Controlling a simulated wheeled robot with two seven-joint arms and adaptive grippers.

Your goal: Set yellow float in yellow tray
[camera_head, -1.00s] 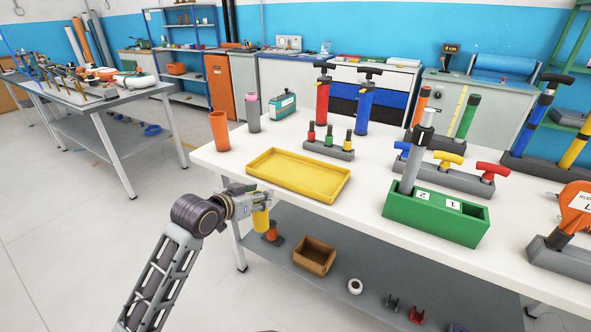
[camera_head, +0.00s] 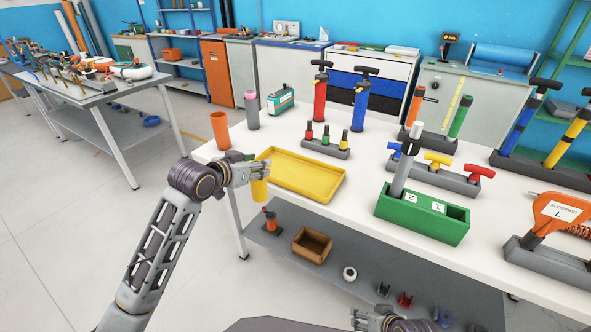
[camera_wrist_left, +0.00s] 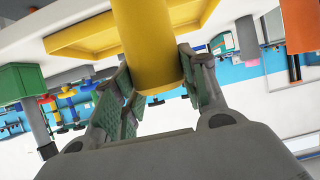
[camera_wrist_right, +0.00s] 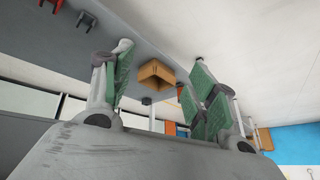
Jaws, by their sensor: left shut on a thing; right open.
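The yellow float (camera_head: 259,190) is a yellow cylinder. My left gripper (camera_head: 256,172) is shut on it and holds it upright beside the left end of the yellow tray. In the left wrist view the float (camera_wrist_left: 150,45) stands between the fingers of the left gripper (camera_wrist_left: 155,85). The yellow tray (camera_head: 335,189) lies flat on the white table near its front left edge and looks empty. It also shows in the left wrist view (camera_wrist_left: 80,38), behind the float. My right gripper (camera_wrist_right: 155,95) is open and empty, low in front of the table; it shows at the bottom of the head view (camera_head: 368,318).
An orange cup (camera_head: 220,131) and a pink-topped grey bottle (camera_head: 252,112) stand behind the tray. A green box (camera_head: 420,222) with a grey pump sits to its right. The lower shelf (camera_head: 335,262) holds a brown box (camera_head: 312,246) and a white roll (camera_head: 350,273).

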